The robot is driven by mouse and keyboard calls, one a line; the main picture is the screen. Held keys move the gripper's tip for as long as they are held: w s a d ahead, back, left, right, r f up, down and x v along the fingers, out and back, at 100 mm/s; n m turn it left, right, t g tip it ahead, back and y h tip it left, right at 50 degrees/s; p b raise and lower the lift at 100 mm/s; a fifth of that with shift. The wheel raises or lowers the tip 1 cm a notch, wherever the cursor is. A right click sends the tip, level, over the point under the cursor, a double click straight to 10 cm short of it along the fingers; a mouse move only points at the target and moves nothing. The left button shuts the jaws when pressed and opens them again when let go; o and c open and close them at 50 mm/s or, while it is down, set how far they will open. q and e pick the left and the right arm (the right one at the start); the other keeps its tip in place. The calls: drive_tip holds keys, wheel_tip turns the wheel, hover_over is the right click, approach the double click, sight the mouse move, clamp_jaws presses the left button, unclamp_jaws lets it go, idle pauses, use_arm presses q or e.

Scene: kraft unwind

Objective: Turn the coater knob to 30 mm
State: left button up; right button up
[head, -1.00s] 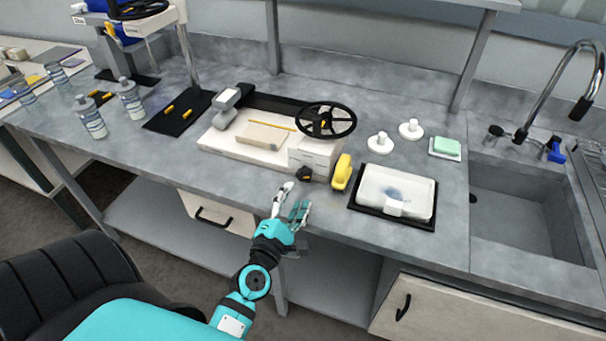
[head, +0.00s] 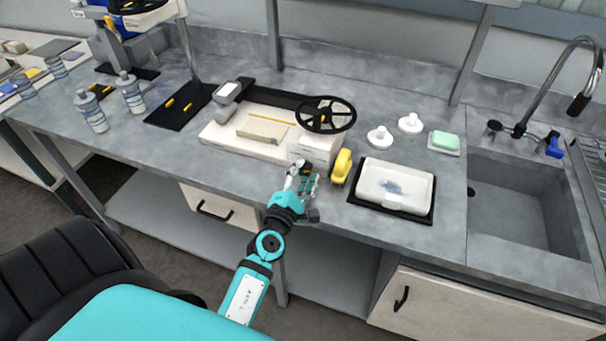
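The coater (head: 226,138) is a pale flat machine on the grey bench, with a white box (head: 318,150) at its right end and a black spoked handwheel (head: 327,115) above it. The small black knob at the front of that box is mostly hidden behind my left gripper. My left gripper (head: 303,174) is at the front of the box, at the knob's place. Its fingers look apart, one on each side of the knob; contact cannot be made out. The knob's setting is not readable. My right gripper is not in view.
A yellow object (head: 341,166) stands close to the right of my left gripper. A white tray on a black base (head: 393,211), two white round pieces and a sink (head: 520,215) are further right. Bottles (head: 91,110) and a black mat (head: 162,118) are left.

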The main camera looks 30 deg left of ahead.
use_arm(q)
drive_tip(key=shift+c, duration=0.9)
